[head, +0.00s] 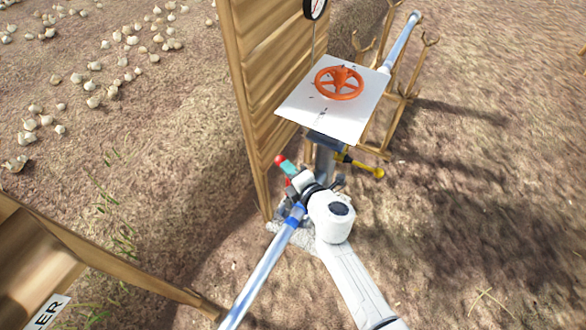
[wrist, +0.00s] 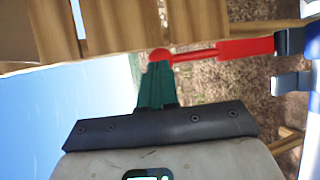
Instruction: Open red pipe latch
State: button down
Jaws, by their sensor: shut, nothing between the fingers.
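The red latch handle (wrist: 225,50) shows in the wrist view as a flat bar with a round red ball end (wrist: 160,55). The bar runs right to blue and grey pipe fittings (wrist: 292,45). My gripper (wrist: 159,68), with green fingers, is shut and empty, its tips right at the ball; I cannot tell whether they touch. In the head view the red ball (head: 280,159) shows just above and left of my green fingertips (head: 287,168). My wrist and arm hide much of the latch and pipe joint there.
A wooden slatted wall (head: 262,100) stands close on the left. A white panel with an orange valve wheel (head: 339,83) is above, and a yellow-ended lever (head: 368,168) sticks out below it. A blue-banded pipe (head: 265,270) slopes down left. Open soil lies right.

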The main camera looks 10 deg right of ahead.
jog(key=w+a, duration=0.1)
jog(key=a, duration=0.1)
jog(key=w+a, duration=0.1)
jog(key=shift+w+a+f, duration=0.1)
jog(key=shift+w+a, duration=0.2)
jog(key=shift+a, duration=0.05)
